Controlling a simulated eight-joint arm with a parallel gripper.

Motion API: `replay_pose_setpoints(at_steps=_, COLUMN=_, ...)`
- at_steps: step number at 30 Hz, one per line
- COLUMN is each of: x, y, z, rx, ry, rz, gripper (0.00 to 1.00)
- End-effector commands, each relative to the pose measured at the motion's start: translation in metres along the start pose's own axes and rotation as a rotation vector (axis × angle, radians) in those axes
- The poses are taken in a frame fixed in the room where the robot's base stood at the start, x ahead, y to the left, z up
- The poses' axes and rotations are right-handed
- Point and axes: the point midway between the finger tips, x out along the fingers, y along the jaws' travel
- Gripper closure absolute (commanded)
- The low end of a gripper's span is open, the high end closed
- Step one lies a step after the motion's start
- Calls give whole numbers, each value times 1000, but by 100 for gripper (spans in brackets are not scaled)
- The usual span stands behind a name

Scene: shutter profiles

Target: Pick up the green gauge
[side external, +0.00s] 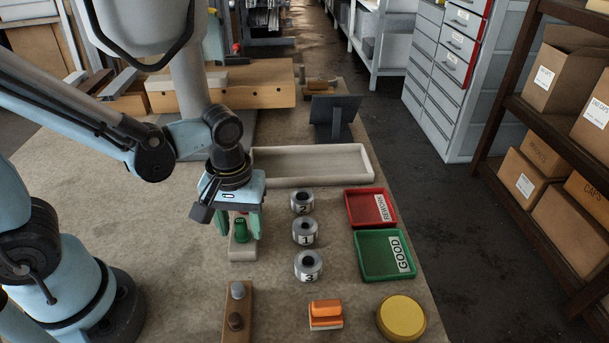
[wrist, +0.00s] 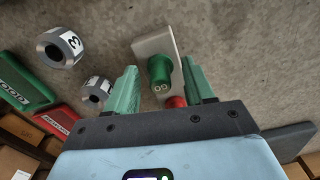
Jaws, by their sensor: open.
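The green gauge (wrist: 160,72) is a short green cylinder with pale lettering on its end. It stands in a beige block (wrist: 150,45), which also shows in the side external view (side external: 243,253). A red piece (wrist: 176,102) is beside it, partly hidden by my gripper. My gripper (wrist: 159,68) points down over the block, its two green fingers apart, one on each side of the green gauge. The gauge also shows between the fingers in the side external view (side external: 241,230). I cannot tell whether either finger touches it.
Three numbered grey rings (side external: 304,232) stand right of the block. Beyond them are a red tray (side external: 363,208) and a green tray (side external: 375,262). A long pale tray (side external: 310,178) lies behind.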

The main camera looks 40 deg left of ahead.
Motion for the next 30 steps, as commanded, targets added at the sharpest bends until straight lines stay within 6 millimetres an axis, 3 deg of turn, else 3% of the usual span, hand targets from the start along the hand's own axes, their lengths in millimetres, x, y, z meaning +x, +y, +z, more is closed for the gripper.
replay_pose_setpoints(at_steps=7, x=1, y=0, z=0, rx=0, ry=0, rz=0, gripper=47)
replay_pose_setpoints(at_steps=18, x=1, y=0, z=0, rx=0, ry=0, rz=0, gripper=100)
replay_pose_setpoints(at_steps=30, x=0, y=0, z=0, rx=0, ry=0, rz=0, gripper=100)
